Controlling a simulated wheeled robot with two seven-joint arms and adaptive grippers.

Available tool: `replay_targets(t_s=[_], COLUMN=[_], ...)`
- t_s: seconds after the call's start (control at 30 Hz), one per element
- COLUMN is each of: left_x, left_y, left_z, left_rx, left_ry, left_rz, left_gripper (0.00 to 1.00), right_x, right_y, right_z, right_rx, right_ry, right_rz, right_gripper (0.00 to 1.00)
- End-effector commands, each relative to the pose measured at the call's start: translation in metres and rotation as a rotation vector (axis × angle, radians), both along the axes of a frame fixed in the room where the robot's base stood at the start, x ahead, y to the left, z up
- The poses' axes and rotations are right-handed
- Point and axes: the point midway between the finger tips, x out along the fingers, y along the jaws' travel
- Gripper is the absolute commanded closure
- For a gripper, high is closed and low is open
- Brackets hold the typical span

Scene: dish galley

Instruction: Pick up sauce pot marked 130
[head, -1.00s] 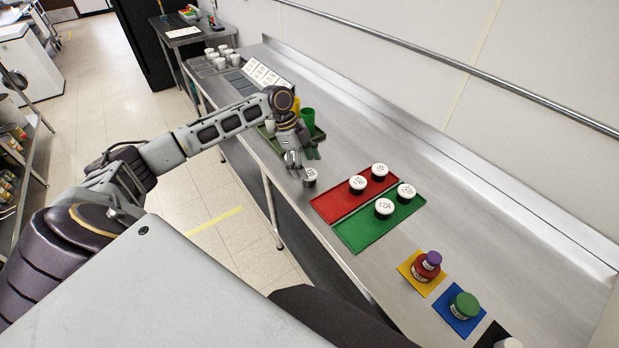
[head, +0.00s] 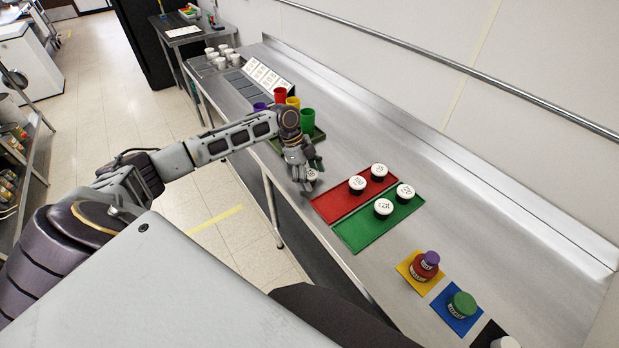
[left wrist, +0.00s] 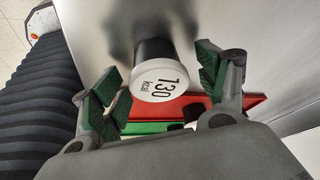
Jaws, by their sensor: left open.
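The sauce pot marked 130 (left wrist: 158,80) has a white lid with black print and a dark body. In the left wrist view it stands on the steel counter between the two green-padded fingers of my left gripper (left wrist: 160,92), with a gap on each side. In the head view the pot (head: 311,174) is partly hidden by my left gripper (head: 307,176), which is open and reaches over it beside the red mat. My right gripper is not in view.
A red tray (head: 337,205) and a green tray (head: 361,232) hold several white-lidded pots to the right. Coloured cups (head: 281,96) stand behind my gripper. The counter's back strip is clear.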

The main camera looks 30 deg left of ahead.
Motion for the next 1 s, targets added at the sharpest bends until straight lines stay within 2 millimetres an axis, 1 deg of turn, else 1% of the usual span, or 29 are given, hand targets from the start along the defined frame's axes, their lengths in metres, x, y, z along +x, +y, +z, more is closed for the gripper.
replay_targets(t_s=[0.33,0.37,0.73,1.0], left_x=[0.0000,0.0000,0.0000,0.0002], left_y=[0.0003,0.0003,0.0003,0.0004], left_z=[-0.0001,0.0000,0.0000,0.0008], left_rx=[0.000,0.000,0.000,0.000], left_ry=[0.000,0.000,0.000,0.000], left_rz=[0.000,0.000,0.000,0.000], left_gripper=[0.26,0.28,0.76,0.77], right_x=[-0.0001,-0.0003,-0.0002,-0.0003], right_y=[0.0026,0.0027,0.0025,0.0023], right_z=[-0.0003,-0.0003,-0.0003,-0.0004], right_rx=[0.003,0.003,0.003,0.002], right_ry=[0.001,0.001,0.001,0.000], right_rz=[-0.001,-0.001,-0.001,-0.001], right_gripper=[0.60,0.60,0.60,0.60])
